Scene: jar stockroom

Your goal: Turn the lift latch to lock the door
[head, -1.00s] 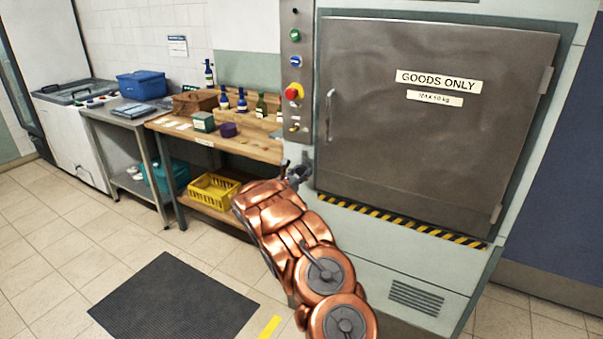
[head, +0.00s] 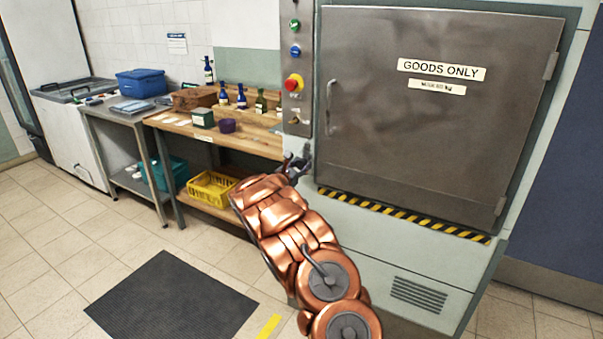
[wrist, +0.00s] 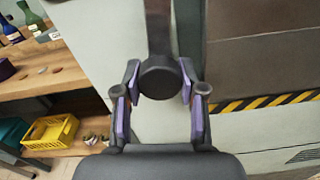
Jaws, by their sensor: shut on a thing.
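The grey metal lift door (head: 430,135) is closed in its frame, with a vertical handle on its left side. The latch (wrist: 158,78) shows in the wrist view as a dark bar hanging down to a rounded end. My gripper (wrist: 160,90) is shut on that rounded end, one purple-padded finger on each side. In the head view my gripper (head: 297,166) is just below the control panel, at the door's lower left. The latch's upper part is out of the wrist view, and my gripper hides its lower end in the head view.
The control panel (head: 294,70) has green, blue and red buttons. A wooden bench (head: 255,138) with bottles and boxes stands left of the lift, with a yellow crate (head: 211,188) beneath it. A black mat (head: 172,300) lies on open floor.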

